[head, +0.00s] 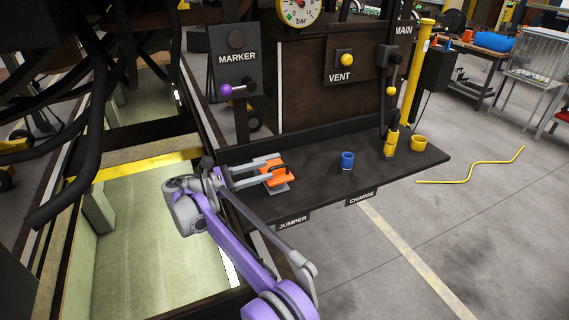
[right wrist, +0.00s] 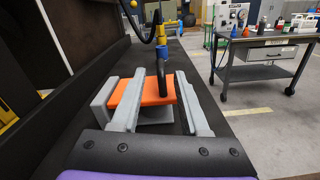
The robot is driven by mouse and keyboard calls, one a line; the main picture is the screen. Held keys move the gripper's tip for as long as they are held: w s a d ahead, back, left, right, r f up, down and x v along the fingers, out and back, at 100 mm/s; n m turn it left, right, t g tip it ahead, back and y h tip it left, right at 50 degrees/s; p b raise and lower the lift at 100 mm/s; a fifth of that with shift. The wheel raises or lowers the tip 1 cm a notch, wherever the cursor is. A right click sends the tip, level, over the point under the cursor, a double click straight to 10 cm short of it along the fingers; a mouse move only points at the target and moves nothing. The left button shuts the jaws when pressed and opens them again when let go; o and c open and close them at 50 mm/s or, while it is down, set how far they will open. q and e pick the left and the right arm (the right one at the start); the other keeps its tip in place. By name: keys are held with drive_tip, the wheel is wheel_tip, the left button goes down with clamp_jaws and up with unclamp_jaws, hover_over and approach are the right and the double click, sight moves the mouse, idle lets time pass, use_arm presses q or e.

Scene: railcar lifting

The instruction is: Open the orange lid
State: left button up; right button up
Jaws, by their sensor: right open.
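The orange lid (head: 277,176) sits on a small grey box (head: 281,188) on the dark shelf, above the JUMPER label. A dark handle (head: 287,170) stands on the lid. My right gripper (head: 271,169) is at the lid, coming in from the left, with its fingers spread. In the right wrist view, the orange lid (right wrist: 131,95) shows between and below the two grey fingers (right wrist: 160,74), with the black handle (right wrist: 151,77) between them. I cannot tell whether either finger touches it. The lid looks shut. My left gripper is out of view.
A blue cup (head: 347,160) and a yellow cup (head: 418,142) stand on the shelf (head: 310,180) to the right, beside a hanging black hose with a yellow end (head: 390,144). A MARKER panel with a purple-knobbed lever (head: 226,90) rises behind. The shelf between lid and blue cup is clear.

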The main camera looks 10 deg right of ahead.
sight(285, 165)
drive_tip(key=x, duration=0.7)
drive_tip(key=shift+f, duration=0.15)
drive_tip(key=shift+d, duration=0.35)
clamp_jaws()
idle(0.8)
